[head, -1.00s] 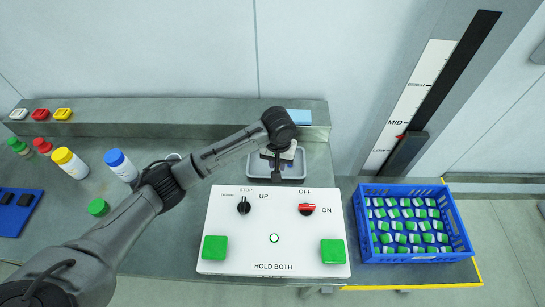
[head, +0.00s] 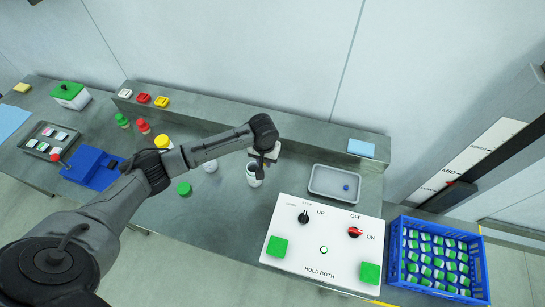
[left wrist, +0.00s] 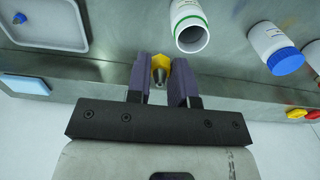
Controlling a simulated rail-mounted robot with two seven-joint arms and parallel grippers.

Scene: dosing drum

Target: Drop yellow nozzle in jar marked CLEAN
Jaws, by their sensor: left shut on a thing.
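The yellow nozzle (left wrist: 160,65) is held between the two fingers of my left gripper in the left wrist view. In the head view my left gripper (head: 262,166) is over the bench beside an open white jar (head: 254,178), and the nozzle cannot be made out there. The left wrist view shows the same jar (left wrist: 191,30), its mouth open with a green ring, just past the fingertips and apart from the nozzle. I cannot read its label. My right gripper is out of view.
A grey tray (head: 335,182) with a blue nozzle (head: 346,187) is right of the jar. A blue-capped jar (left wrist: 275,48) stands on its other side. A green cap (head: 184,188) lies on the bench. The white control panel (head: 325,240) is in front.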

